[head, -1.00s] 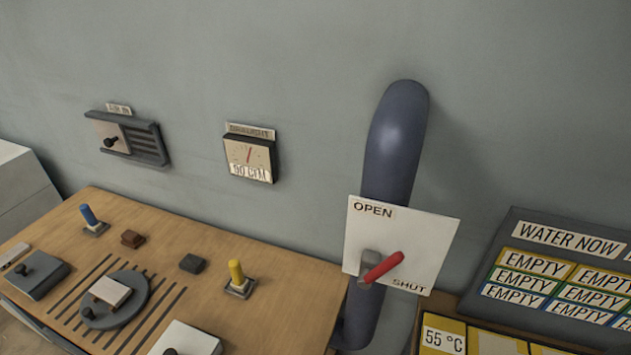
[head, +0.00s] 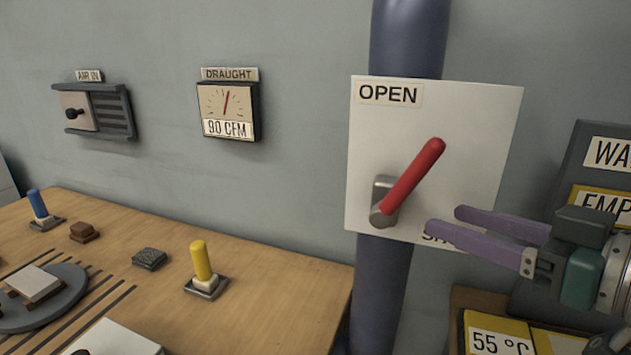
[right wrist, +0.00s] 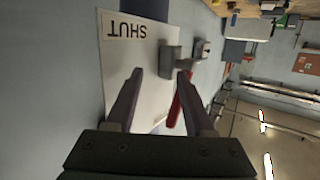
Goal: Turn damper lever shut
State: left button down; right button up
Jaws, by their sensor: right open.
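The damper's white plate (head: 475,130) is mounted on the dark blue duct pipe (head: 408,45), with OPEN at its upper left and SHUT partly hidden at its lower right. The red lever (head: 415,180) slants up and right from its grey pivot block (head: 384,190), between the two labels. My right gripper (head: 445,220) is open beside the plate's lower right, fingers pointing left and below the lever's tip. In the right wrist view, the gripper (right wrist: 161,72) is open and the red lever (right wrist: 187,95) shows partly behind one finger; I cannot tell whether they touch. My left gripper is out of view.
A wooden bench (head: 290,280) at left holds a yellow switch (head: 201,260), a blue switch (head: 38,204) and small blocks. The draught gauge (head: 229,110) on the wall reads 90 CFM. A dark label board (head: 573,165) stands at right, behind my arm.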

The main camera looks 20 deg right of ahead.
aim_at(403, 175)
notch_tip(403, 175, up, 6)
jog(key=s+n+g+y, duration=0.1)
jog(key=n+g+y, duration=0.1)
jog(key=n+y, duration=0.35)
jog(key=shift+m+y, duration=0.55)
jog(key=shift+y, duration=0.4)
jog(key=x, duration=0.8)
jog(key=shift+r+p, duration=0.15)
jog(key=shift+p, duration=0.2)
jog(key=shift+w+a, duration=0.45)
jog(key=shift+w, duration=0.05)
jog(key=shift+c, duration=0.3)
grip_shut()
